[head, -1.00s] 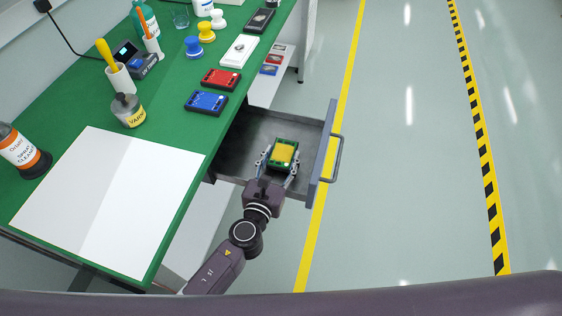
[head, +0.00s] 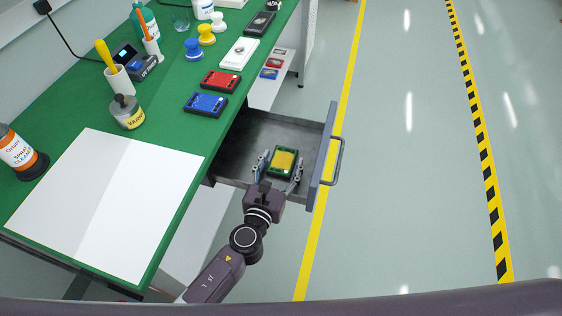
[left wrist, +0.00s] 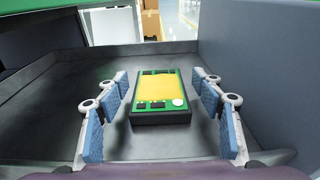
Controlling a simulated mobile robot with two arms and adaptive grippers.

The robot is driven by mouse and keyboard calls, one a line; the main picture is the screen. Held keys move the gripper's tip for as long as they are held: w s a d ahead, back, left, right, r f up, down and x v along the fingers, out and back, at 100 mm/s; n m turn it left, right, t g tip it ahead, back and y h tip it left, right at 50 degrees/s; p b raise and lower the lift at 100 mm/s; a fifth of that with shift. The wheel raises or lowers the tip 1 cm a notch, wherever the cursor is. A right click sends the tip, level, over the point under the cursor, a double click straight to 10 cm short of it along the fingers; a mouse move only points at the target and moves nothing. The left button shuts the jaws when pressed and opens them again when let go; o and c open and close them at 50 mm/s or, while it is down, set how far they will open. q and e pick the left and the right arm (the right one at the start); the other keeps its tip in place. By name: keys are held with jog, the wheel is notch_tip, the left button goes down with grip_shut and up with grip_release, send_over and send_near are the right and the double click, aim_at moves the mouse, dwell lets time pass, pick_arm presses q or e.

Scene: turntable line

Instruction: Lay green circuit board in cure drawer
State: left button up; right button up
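The green circuit board (head: 284,162), with a yellow middle and dark parts, lies flat on the floor of the open grey drawer (head: 243,150). In the left wrist view the board (left wrist: 160,97) lies ahead, between the lines of the two fingers. My left gripper (head: 281,168) is open at the near end of the board, with a finger on each side. In the left wrist view a gap shows between each blue-padded finger of the gripper (left wrist: 160,100) and the board. My right gripper is not in view.
The drawer's front panel with its handle (head: 338,162) stands out to the right. The green bench (head: 165,105) is at left, with a blue case (head: 205,103), a red case (head: 221,81) and a white sheet (head: 110,200). Open floor lies to the right.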

pick_arm(q)
jog(key=shift+a+f, duration=0.1)
jog(key=shift+f, duration=0.1)
jog(key=shift+r+p, duration=0.25)
jog(key=shift+p, duration=0.1)
jog(key=shift+r+p, duration=0.5)
jog(key=v, duration=1.2)
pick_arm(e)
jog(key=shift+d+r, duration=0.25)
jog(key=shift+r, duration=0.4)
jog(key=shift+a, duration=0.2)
